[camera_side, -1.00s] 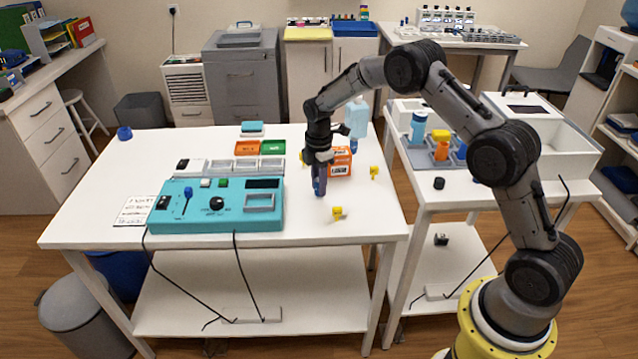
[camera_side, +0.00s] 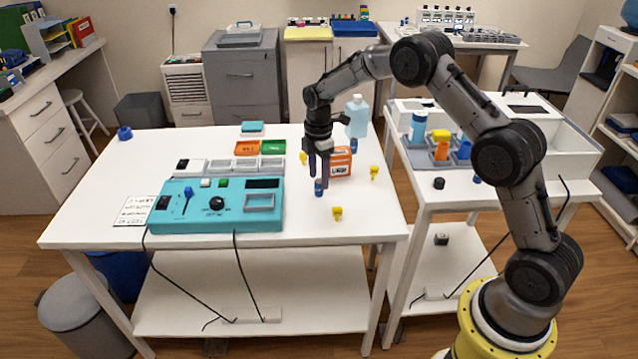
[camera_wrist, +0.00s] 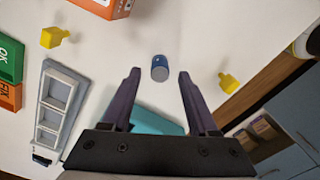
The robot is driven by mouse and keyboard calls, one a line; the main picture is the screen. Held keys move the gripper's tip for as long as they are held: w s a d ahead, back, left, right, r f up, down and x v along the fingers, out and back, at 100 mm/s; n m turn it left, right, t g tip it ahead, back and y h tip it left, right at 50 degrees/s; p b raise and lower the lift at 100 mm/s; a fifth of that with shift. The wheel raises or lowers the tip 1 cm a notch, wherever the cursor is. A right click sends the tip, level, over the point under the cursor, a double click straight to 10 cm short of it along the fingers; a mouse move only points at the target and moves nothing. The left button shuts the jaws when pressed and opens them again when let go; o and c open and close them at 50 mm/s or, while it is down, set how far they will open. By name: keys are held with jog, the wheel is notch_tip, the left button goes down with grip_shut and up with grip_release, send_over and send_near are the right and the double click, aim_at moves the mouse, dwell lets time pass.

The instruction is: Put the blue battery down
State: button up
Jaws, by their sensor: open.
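The blue battery (camera_side: 319,188) stands upright on the white table, right of the teal control panel. In the wrist view the battery (camera_wrist: 159,68) lies just beyond the fingertips, midway between them and touching neither. My gripper (camera_side: 321,170) is open and empty just above the battery, fingers pointing down. In the wrist view both fingers of my gripper (camera_wrist: 158,73) are spread wide.
An orange box (camera_side: 340,162) stands close behind and right of my gripper. Yellow pieces (camera_side: 337,213) lie around it. The teal panel (camera_side: 217,205) is to the left. A clear bottle (camera_side: 357,115) stands behind. The front right of the white table (camera_side: 360,225) is mostly clear.

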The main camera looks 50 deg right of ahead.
aim_at(318, 181)
jog(key=s+a+r+m+t, duration=0.1)
jog(key=s+r, duration=0.2)
jog(key=r, duration=0.6)
jog(key=s+a+r+m, duration=0.2)
jog(key=s+r, duration=0.1)
jog(key=r, duration=0.6)
jog(key=s+a+r+m+t, duration=0.1)
jog(key=s+a+r+m, duration=0.1)
jog(key=s, duration=0.8)
jog(key=s+a+r+m+t, duration=0.2)
jog(key=s+r+m, duration=0.3)
jog(key=s, duration=0.5)
jog(key=shift+s+r+m, duration=0.2)
jog(key=shift+r+m, duration=0.1)
jog(key=shift+o, duration=0.5)
jog(key=s+a+f+m+t, duration=0.1)
jog(key=s+f+m, duration=0.2)
jog(key=s, duration=0.7)
jog(key=shift+f+m+t, duration=0.3)
jog(key=shift+f+m, duration=0.1)
jog(key=shift+m, duration=0.2)
jog(key=shift+a, duration=0.1)
